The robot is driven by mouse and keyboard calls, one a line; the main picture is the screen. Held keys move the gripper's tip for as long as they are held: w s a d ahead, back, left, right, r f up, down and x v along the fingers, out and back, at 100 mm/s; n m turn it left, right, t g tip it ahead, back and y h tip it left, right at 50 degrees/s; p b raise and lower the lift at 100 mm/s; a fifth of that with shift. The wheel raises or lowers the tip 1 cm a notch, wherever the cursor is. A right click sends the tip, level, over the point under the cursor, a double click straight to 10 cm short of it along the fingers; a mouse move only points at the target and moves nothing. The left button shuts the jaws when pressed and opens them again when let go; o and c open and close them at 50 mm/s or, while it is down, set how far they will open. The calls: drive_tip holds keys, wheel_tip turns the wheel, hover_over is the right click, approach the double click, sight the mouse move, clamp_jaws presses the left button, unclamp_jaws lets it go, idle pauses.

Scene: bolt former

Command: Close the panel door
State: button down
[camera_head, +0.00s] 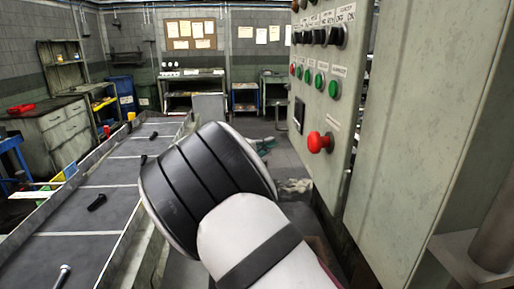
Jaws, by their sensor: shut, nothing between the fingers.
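A grey-green control panel (339,125) stands upright at the right of the head view. It carries black knobs, green buttons and a red mushroom button (319,142). I take it to be the panel door, but cannot tell for sure. A dark gap separates its right edge from a large grey-green cabinet surface (420,120). My white and black arm reaches up from the bottom centre, left of the panel. My gripper is not visible; the arm hides whatever lies beyond it.
A conveyor (107,174) with low side rails and several dark bolts runs along the left. A metal cylinder (496,235) stands at the lower right. Workbenches and a notice board (190,34) are at the back. Some floor shows between conveyor and panel.

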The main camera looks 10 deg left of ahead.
drive_tip(key=shift+w+d+p, duration=0.2)
drive_tip(key=shift+d+p, duration=0.05)
drive_tip(key=shift+d, duration=0.65)
drive_tip(key=shift+w+d+p, duration=0.15)
drive_tip(key=shift+d+p, duration=0.05)
drive_tip(key=shift+d, duration=0.65)
